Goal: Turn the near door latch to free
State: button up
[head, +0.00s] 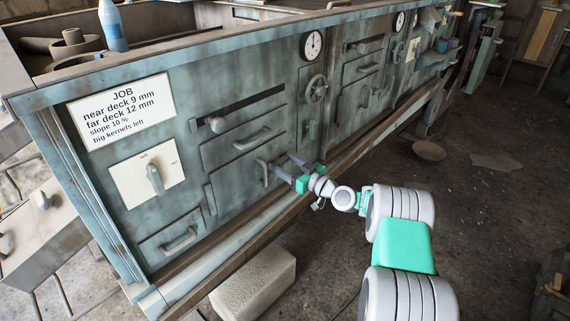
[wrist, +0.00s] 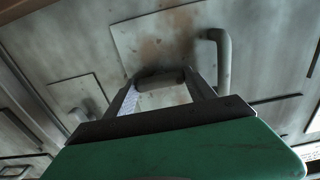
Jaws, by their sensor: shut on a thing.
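My gripper (head: 280,167) reaches the lower right part of the near cabinet front in the head view. In the wrist view its two fingers (wrist: 163,88) stand on either side of a short dark bar (wrist: 158,77), which looks like the near door latch. The gripper is shut on it. The bar lies roughly crosswise in the wrist view, in front of a stained metal plate (wrist: 150,35). In the head view my gripper largely hides the latch. A grey bent door handle (head: 262,171) is just left of the fingers; a similar handle (wrist: 223,58) shows right of them in the wrist view.
A drawer handle (head: 253,138) and a slotted lever knob (head: 217,125) are above left. A handwheel (head: 317,88) and a gauge (head: 313,44) are to the right. A wooden ledge (head: 240,240) runs below the doors. A pale block (head: 254,283) lies on the floor.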

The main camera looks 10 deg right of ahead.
jog(key=shift+m, duration=0.3)
jog(key=m, duration=0.3)
jog(key=shift+m+b, duration=0.3)
jog(key=shift+b, duration=0.05)
jog(key=m, duration=0.4)
jog(key=shift+r, duration=0.1)
jog(key=m+p, duration=0.1)
jog(key=m, duration=0.4)
jog(key=m+p, duration=0.1)
jog(key=m, duration=0.3)
jog(key=shift+p, duration=0.3)
jog(key=shift+m, duration=0.4)
jog(key=shift+d, duration=0.1)
jog(key=o, duration=1.4)
